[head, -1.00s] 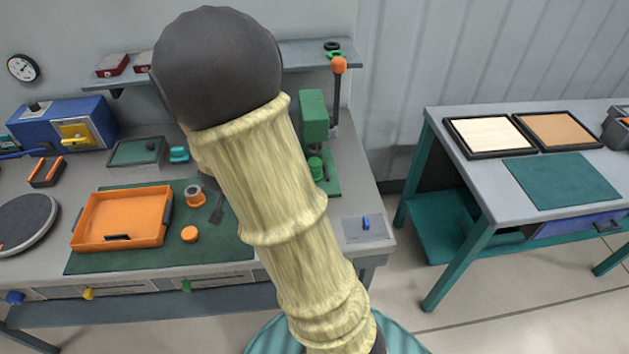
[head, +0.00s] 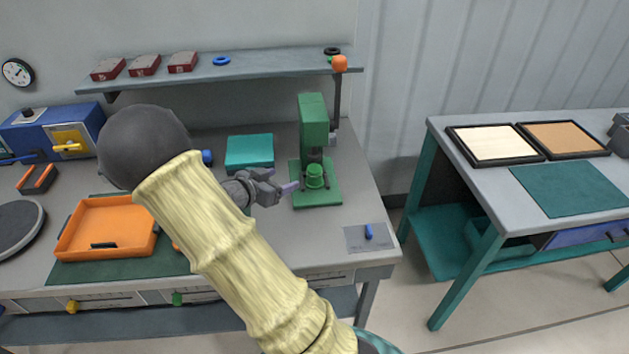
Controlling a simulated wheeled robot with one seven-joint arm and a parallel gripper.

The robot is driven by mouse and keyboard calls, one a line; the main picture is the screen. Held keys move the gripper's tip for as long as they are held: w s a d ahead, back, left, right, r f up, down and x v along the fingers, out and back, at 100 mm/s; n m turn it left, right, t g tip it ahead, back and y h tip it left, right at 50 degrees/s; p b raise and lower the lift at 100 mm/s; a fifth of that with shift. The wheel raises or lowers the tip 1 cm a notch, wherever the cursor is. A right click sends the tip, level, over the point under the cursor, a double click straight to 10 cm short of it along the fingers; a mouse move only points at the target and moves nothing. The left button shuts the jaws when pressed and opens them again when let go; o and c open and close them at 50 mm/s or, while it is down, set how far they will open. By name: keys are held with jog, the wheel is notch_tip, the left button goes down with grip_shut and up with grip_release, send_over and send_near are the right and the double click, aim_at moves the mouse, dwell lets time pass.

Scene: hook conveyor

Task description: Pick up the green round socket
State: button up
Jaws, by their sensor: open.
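The green round socket (head: 315,176) sits upright on the base of a green press (head: 314,122), toward the right end of the workbench. My gripper (head: 287,189) is just left of the press, its fingers pointing right toward the socket. The fingers are apart from the socket, with a small gap between. My gripper is open and I see nothing between its fingers. My arm covers part of the bench and the right side of the green mat.
An orange tray (head: 108,227) lies on the mat at left. A teal box (head: 249,151) stands behind my gripper. A grey plate with a blue switch (head: 369,232) is at front right. A shelf (head: 240,70) runs above.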

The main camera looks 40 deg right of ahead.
send_near(314, 168)
jog(key=x, duration=0.4)
jog(key=shift+d+p, duration=0.3)
jog(key=shift+d, duration=0.1)
jog(key=shift+d+f, duration=0.15)
jog(key=shift+d, duration=0.05)
jog(key=x, duration=0.2)
jog(key=p+x, duration=0.1)
jog(key=x, duration=0.2)
jog(key=shift+w+f, duration=0.1)
jog(key=shift+f, duration=0.2)
jog(key=shift+c, duration=0.3)
jog(key=c, duration=1.3)
jog(key=shift+r, duration=0.15)
